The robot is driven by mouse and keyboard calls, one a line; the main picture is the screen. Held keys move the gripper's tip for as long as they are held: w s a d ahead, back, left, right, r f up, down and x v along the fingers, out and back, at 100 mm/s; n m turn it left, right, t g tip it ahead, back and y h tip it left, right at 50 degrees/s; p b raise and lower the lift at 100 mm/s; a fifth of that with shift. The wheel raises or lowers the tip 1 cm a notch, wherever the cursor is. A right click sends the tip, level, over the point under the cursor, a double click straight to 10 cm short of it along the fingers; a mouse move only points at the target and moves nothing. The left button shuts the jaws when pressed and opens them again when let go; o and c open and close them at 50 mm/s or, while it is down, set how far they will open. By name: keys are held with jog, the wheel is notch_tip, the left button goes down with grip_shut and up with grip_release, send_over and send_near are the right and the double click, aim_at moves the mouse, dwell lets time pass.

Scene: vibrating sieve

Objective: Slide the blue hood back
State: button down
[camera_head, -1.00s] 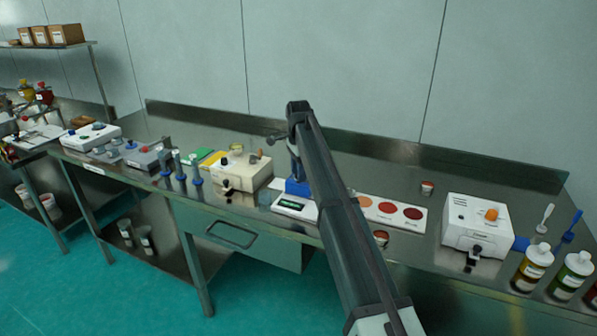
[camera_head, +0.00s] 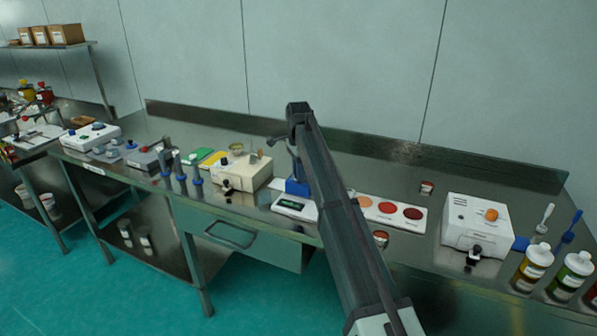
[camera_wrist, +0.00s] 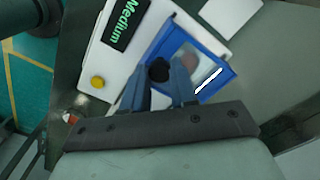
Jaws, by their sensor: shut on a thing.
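The blue hood (camera_wrist: 222,75) is a square blue frame with a clear window, seen in the wrist view at the side of a white device (camera_wrist: 93,62). The device has a dark display reading "Medium" in green and a yellow button (camera_wrist: 97,82). A black knob (camera_wrist: 158,70) stands at the hood's edge. My gripper (camera_wrist: 160,78) has its two blue fingers closed around this knob. Through the window I see a pinkish round shape and a bright glare. In the head view the hood (camera_head: 296,187) shows as a blue patch beside my arm, which hides part of it and the gripper.
A beige device (camera_head: 242,172) stands left of the white one. A card with coloured discs (camera_head: 392,211) and a small red-topped jar (camera_head: 381,238) lie right of my arm. A white box with an orange knob (camera_head: 474,226) and bottles stand farther right. The bench behind is mostly clear.

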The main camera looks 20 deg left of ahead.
jog(key=d, duration=1.2)
jog(key=c, duration=1.1)
grip_release()
jog(key=shift+d, duration=0.1)
jog(key=shift+o, duration=1.1)
jog(key=shift+r, duration=0.1)
notch_tip(320, 180, up, 14)
jog(key=shift+f, duration=0.2)
